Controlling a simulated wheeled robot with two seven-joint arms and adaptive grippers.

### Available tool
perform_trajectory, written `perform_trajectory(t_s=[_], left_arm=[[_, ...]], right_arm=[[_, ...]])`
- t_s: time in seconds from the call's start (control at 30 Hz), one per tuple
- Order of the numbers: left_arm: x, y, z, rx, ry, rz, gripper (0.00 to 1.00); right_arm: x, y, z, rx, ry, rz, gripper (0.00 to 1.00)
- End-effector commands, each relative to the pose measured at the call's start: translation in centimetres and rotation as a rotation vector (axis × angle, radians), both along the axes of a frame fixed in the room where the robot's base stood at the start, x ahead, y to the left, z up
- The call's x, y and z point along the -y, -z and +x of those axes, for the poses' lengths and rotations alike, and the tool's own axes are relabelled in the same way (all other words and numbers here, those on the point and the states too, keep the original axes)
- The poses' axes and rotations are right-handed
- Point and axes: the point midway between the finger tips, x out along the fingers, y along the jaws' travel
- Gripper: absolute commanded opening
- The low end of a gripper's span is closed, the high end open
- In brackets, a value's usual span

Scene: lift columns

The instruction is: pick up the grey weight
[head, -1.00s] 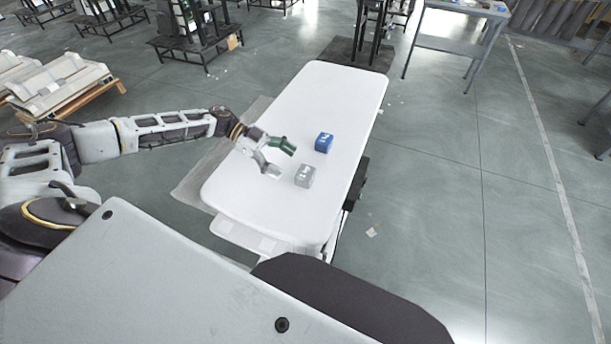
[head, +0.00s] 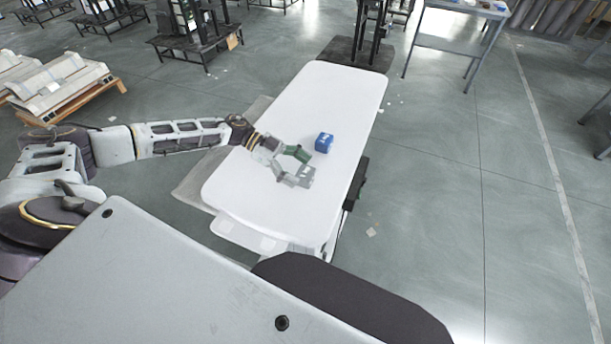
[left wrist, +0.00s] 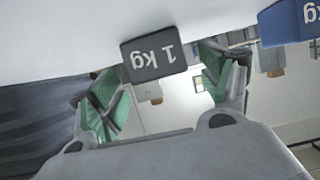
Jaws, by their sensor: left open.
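The grey weight (head: 306,174) sits on the white table (head: 330,95), partly hidden by my left gripper in the head view. In the left wrist view the grey weight (left wrist: 153,54) is marked "1 kg" and lies between the open fingers, near their tips. My left gripper (head: 297,167) is open around the weight's near side, with one green-padded finger on the far side and the other in front of it. The fingers also show in the left wrist view (left wrist: 158,75). I cannot tell whether they touch it. My right gripper is not in view.
A blue weight (head: 324,142) stands on the table just beyond the grey one; it also shows in the left wrist view (left wrist: 290,22). The far half of the table is clear. A metal workbench (head: 455,45) stands on the floor farther back.

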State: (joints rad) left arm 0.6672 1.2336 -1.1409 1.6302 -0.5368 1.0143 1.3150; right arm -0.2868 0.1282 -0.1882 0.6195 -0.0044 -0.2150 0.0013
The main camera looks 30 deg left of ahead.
Motion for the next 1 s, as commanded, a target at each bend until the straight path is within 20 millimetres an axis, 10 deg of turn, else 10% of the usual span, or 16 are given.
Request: perform_trajectory(t_s=[0.77, 1.0], left_arm=[[2.5, 1.0, 0.1, -0.002, -0.004, 0.001, 0.79], [2.5, 1.0, 0.1, -0.002, -0.004, 0.001, 0.49]], right_arm=[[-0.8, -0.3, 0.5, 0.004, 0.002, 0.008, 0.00], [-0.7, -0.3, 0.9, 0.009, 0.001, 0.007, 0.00]])
